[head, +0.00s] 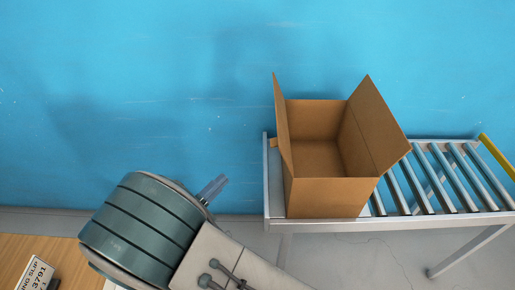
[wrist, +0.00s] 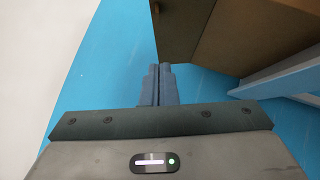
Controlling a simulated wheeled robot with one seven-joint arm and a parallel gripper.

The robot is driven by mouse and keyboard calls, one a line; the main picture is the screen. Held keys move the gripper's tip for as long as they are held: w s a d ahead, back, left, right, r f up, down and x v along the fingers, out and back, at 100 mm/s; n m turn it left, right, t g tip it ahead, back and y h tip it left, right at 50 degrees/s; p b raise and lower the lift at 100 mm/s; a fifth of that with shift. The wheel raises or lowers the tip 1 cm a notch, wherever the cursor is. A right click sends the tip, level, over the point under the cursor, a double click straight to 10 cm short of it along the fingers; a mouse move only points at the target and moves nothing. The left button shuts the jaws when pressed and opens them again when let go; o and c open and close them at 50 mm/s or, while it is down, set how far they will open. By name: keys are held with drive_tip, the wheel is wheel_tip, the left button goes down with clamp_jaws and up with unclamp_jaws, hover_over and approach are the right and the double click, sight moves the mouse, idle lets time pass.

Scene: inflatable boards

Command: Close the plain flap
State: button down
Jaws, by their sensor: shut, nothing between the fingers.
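An open cardboard box (head: 330,198) stands on a roller conveyor in the head view. Its left flap (head: 282,120) stands up, nearly vertical and seen almost edge-on. Its right flap (head: 375,123) also stands up, leaning outward to the right. No marking shows on either flap, so I cannot tell which is the plain one. My gripper (head: 222,181) is left of the box, apart from it. In the wrist view my gripper (wrist: 160,69) has its fingers together and empty, with brown cardboard (wrist: 245,40) just beyond them to the right.
The roller conveyor (head: 438,178) extends right of the box, with a yellow bar (head: 497,157) at its far right. Open room lies between my gripper and the box.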

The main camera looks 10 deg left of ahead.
drive_tip(key=s+d+r+p+x, duration=0.1)
drive_tip(key=d+p+x, duration=0.1)
drive_tip(key=x, duration=1)
drive_tip(key=shift+p, duration=0.75)
drive_tip(key=shift+d+r, duration=0.1)
